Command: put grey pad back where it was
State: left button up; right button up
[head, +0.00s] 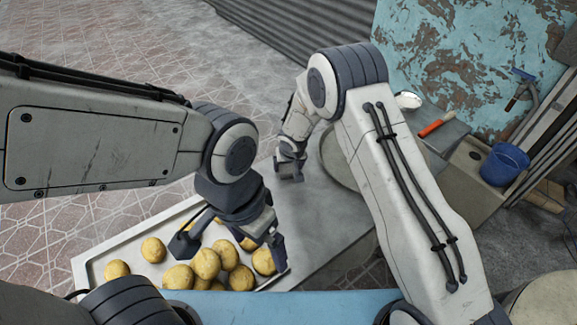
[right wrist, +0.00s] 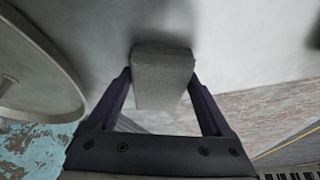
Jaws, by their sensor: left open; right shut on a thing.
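The grey pad (right wrist: 162,78) is a small rough block between the fingers of my right gripper (right wrist: 165,95) in the right wrist view. The right gripper is shut on it. The pad's far end is close to a smooth grey surface (right wrist: 235,35); I cannot tell whether it touches. In the head view my right gripper (head: 290,168) is over the grey counter (head: 318,215), left of a round rimmed disc (head: 338,165); the pad is hard to make out there. My left gripper (head: 232,248) is open above the tray of potatoes, its fingers apart.
A pale tray (head: 88,265) with several potatoes (head: 207,263) sits at the lower left. A blue cup (head: 503,165), a red-handled tool (head: 438,124) and a squeegee (head: 521,88) are at the right. My right arm covers part of the disc. The counter between tray and disc is bare.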

jog(key=shift+f+b, duration=0.25)
jog(key=shift+b, duration=0.05)
jog(key=o, duration=1.2)
jog(key=shift+r, duration=0.1)
jog(key=shift+o, duration=0.2)
jog(key=shift+r+p, duration=0.2)
jog(key=shift+p, duration=0.2)
jog(key=v, duration=1.2)
